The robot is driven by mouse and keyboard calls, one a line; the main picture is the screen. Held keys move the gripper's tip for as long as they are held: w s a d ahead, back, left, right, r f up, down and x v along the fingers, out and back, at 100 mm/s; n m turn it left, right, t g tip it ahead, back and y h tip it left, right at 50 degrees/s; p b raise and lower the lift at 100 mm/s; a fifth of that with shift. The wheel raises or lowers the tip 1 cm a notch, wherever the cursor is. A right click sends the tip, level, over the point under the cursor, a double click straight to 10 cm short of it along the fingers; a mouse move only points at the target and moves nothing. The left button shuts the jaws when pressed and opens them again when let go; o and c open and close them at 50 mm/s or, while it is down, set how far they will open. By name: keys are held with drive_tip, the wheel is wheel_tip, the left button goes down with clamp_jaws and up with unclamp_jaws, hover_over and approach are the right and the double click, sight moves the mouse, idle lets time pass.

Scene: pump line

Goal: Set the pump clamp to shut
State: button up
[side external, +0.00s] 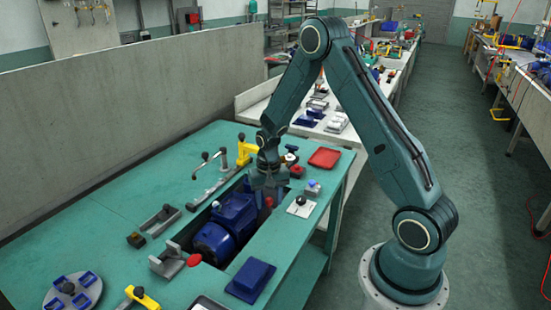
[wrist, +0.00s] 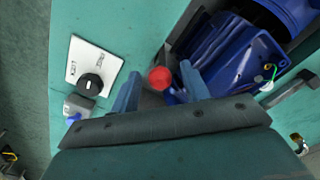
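The blue pump (side external: 225,228) sits in a recess of the green bench, and part of its blue casing shows in the wrist view (wrist: 225,62). A red knob (wrist: 160,77), apparently the pump clamp's handle end, stands beside the pump; it also shows in the side view (side external: 268,202). My gripper (wrist: 160,88) points down over the knob, with one finger on each side. The fingers are open, with gaps between them and the knob. The rest of the clamp is mostly hidden by my gripper, so I cannot tell its position.
A white plate with a black dial (wrist: 91,84) and a grey box with a blue button (side external: 313,187) are close by. A yellow clamp (side external: 245,150), a red tray (side external: 324,157) and a blue block (side external: 251,276) stand around. The bench's front strip is partly clear.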

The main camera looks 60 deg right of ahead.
clamp_jaws()
drive_tip(key=shift+w, duration=1.85)
unclamp_jaws()
drive_tip(key=shift+o, duration=0.5)
drive_tip(key=shift+r, duration=0.1)
wheel_tip(320, 180, up, 14)
